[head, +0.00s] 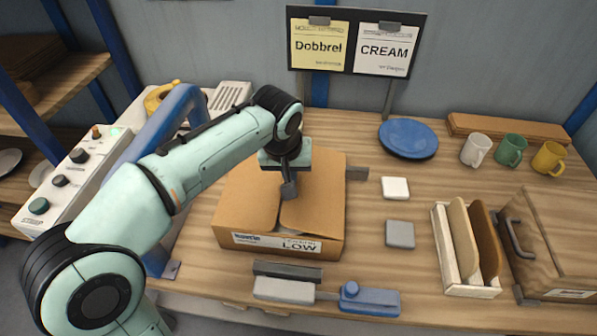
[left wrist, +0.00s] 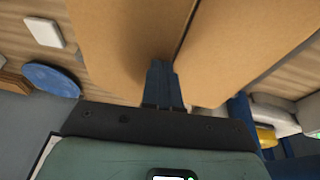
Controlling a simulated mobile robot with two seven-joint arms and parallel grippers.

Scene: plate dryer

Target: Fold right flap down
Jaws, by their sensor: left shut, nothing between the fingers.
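A cardboard box labelled LOW (head: 300,245) stands on the wooden table. Its right flap (head: 322,205) and left flap (head: 245,195) lie inward over the top, with a narrow gap between them that widens at the front. In the left wrist view the right flap (left wrist: 120,40) is on the left of the seam and the left flap (left wrist: 240,50) on the right. My left gripper (head: 289,190) is shut and empty, pointing down at the right flap close to the seam; the fingertips also show in the left wrist view (left wrist: 160,68). I cannot tell whether they touch. My right gripper is not in view.
A grey and blue tool (head: 370,300) lies in front of the box. A white square (head: 395,187) and a grey square (head: 400,234) lie to its right, with a wooden rack (head: 440,250) beyond. A blue plate (head: 408,138) and mugs (head: 475,149) are behind.

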